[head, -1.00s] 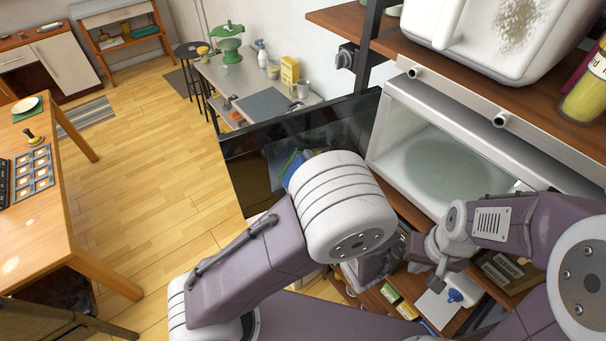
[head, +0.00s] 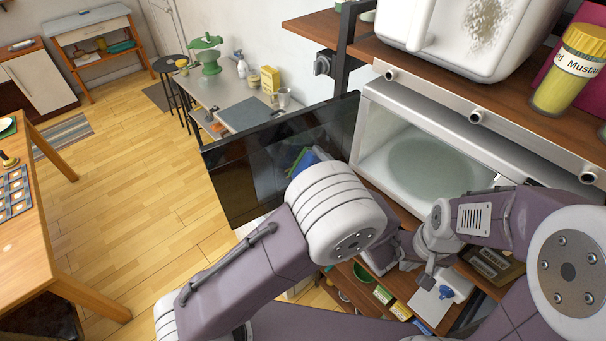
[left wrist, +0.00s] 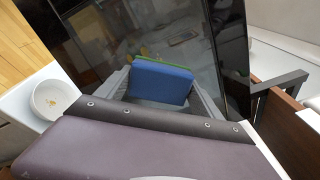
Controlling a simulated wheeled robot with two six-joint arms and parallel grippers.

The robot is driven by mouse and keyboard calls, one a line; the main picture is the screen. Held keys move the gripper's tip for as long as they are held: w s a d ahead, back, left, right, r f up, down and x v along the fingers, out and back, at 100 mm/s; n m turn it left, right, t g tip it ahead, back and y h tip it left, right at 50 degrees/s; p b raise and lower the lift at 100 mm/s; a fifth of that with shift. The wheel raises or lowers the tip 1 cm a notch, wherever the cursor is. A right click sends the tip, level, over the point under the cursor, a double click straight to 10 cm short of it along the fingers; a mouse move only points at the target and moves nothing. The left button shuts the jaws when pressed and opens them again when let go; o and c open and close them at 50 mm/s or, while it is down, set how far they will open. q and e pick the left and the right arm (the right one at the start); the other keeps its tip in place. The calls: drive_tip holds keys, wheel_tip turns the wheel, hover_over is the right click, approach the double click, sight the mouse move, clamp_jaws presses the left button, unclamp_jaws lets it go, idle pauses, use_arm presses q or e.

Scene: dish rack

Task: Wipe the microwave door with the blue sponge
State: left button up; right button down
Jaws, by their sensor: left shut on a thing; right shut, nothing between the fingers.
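The microwave door (head: 235,175) stands open, a dark glossy panel at the left of the microwave (head: 395,100). The door also fills the upper middle of the left wrist view (left wrist: 95,35). The blue sponge (left wrist: 160,85) is held between the fingers of my left gripper (left wrist: 163,92), its green side facing the door. The sponge is close to the glass; I cannot tell if it touches. In the head view the sponge (head: 318,153) shows only partly above my left arm, which hides the left gripper. My right gripper (head: 428,282) is shut and empty below the microwave opening.
A shelf (head: 330,28) above the microwave carries a white container (head: 440,35) and a mustard jar (head: 568,75). Small boxes and a blue-topped item (head: 446,292) lie on the lower shelf. A white bowl (left wrist: 55,98) is left in the wrist view. Floor at left is open.

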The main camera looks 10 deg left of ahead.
sight(278, 172)
use_arm(q)
drive_tip(key=shift+w+d, duration=0.25)
drive_tip(key=shift+d, duration=0.2)
drive_tip(key=shift+f, duration=0.1)
drive_tip(key=shift+s+a+b, duration=0.45)
drive_tip(key=shift+s+a, duration=0.4)
drive_tip(key=shift+a, duration=0.3)
drive_tip(key=shift+s+a, duration=0.75)
drive_tip(key=shift+s+a+b, duration=0.35)
drive_tip(key=shift+s+a, duration=0.25)
drive_tip(key=shift+a, duration=0.05)
drive_tip(key=shift+s+a, duration=0.4)
drive_tip(key=shift+a, duration=0.1)
drive_tip(key=shift+d, duration=0.1)
